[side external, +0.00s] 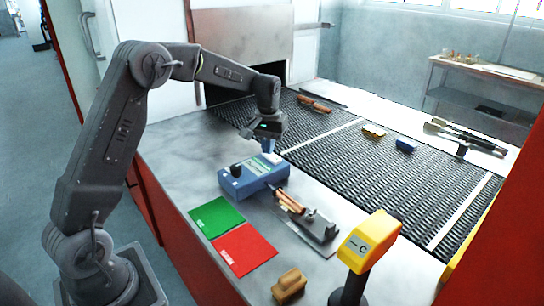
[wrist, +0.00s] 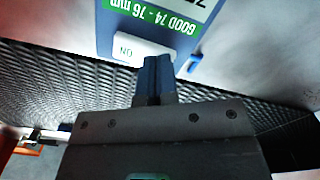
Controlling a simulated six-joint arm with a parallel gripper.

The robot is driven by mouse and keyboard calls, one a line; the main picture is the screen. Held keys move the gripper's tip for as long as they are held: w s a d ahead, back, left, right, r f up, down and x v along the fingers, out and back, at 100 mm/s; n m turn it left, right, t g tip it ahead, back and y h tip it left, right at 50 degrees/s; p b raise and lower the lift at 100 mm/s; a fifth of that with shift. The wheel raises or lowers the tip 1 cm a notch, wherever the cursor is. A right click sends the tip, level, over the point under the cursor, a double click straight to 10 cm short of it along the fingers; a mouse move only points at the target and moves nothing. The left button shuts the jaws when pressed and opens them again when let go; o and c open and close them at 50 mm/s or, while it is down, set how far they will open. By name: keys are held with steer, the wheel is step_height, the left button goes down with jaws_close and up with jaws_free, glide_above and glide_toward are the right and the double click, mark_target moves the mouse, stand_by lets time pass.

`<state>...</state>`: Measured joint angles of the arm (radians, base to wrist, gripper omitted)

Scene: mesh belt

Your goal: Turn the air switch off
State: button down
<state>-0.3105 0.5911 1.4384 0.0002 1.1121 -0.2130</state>
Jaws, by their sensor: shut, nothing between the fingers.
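A blue box (side external: 255,177) with a white and green label and a black knob stands on the grey bench in the side view. In the wrist view the blue box (wrist: 107,40) fills the top, with an upside-down green label about 74 - 76 mm. A white tab (wrist: 138,50) on it carries upside-down letters that seem to read ON. I cannot tell for certain which part is the air switch. My gripper (side external: 268,148) is above the back of the box, pointing down. Its blue fingers (wrist: 158,62) are shut and empty, near the tab; contact is unclear.
A green mat (side external: 216,217) and a red mat (side external: 245,250) lie in front. A metal fixture (side external: 318,228) with copper-brown pieces (side external: 289,200), a yellow unit (side external: 370,240) on a post and a tan block (side external: 289,284) stand nearby. The mesh belt (side external: 350,160) runs behind, carrying several small items.

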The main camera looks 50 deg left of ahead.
steer(key=shift+f, duration=0.3)
steer(key=shift+r, duration=3.55)
steer(key=s+d+r+m+t, duration=0.3)
steer(key=s+d+r, duration=0.55)
steer(key=s, duration=0.35)
steer(key=s+d+f+m+t, duration=0.1)
steer(key=s+d+f, duration=0.1)
steer(key=s, duration=0.6)
steer(key=s+d+f+m+t, duration=0.1)
steer(key=s+d+f+m, duration=0.1)
steer(key=s+d, duration=0.3)
steer(key=s, duration=0.4)
steer(key=shift+t, duration=0.3)
